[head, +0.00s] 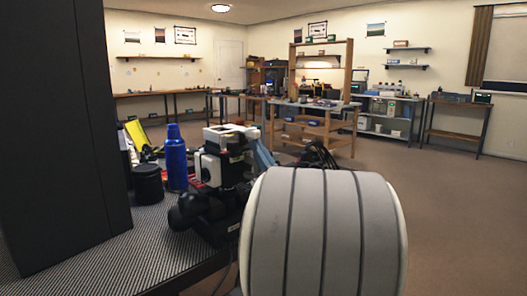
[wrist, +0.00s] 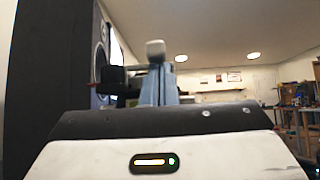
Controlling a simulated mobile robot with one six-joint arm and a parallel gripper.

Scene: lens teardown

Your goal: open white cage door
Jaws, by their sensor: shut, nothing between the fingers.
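In the wrist view my gripper (wrist: 156,72) shows as two blue-grey fingers close together beyond a dark plate and a white housing with a small lit display. A small pale block shows at the finger tips, with no clear gap between the fingers. A dark object stands just left of the fingers. I cannot make out a white cage door in either view.
A tall black box (head: 62,130) stands at the left of the bench (head: 150,255). A blue bottle (head: 176,160) and a black cylinder (head: 147,185) stand beside the device. Open floor (head: 440,200) lies to the right. Workbenches and shelves line the far walls.

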